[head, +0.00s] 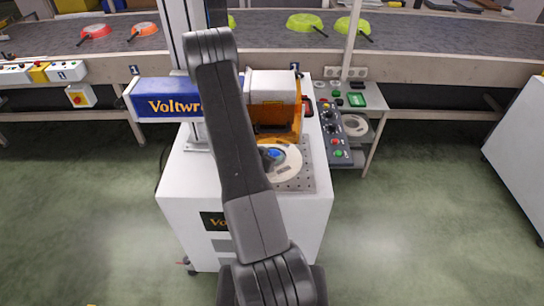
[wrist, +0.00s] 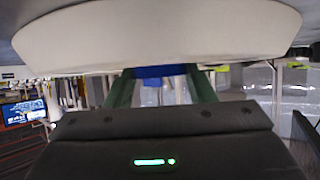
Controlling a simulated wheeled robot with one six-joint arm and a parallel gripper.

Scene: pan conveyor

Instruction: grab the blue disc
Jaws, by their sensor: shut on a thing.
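The blue disc (head: 276,154) shows in the head view beside my arm, over a pale round plate (head: 287,168) on the machine's perforated bed. In the wrist view the blue disc (wrist: 160,71) shows as a blue strip between the two green fingers of my gripper (wrist: 161,78). The fingers are shut on it from both sides. A broad pale curved surface (wrist: 160,35) fills the top of the wrist view, right by the fingertips, and hides the rest of the disc. In the head view my arm covers most of the gripper.
The white machine has a blue "Voltwr…" arm (head: 165,106) and an orange guard (head: 287,121) close behind the disc. A control panel (head: 333,135) stands at its right. Behind runs a conveyor (head: 420,35) with green and orange pans. Open floor lies on both sides.

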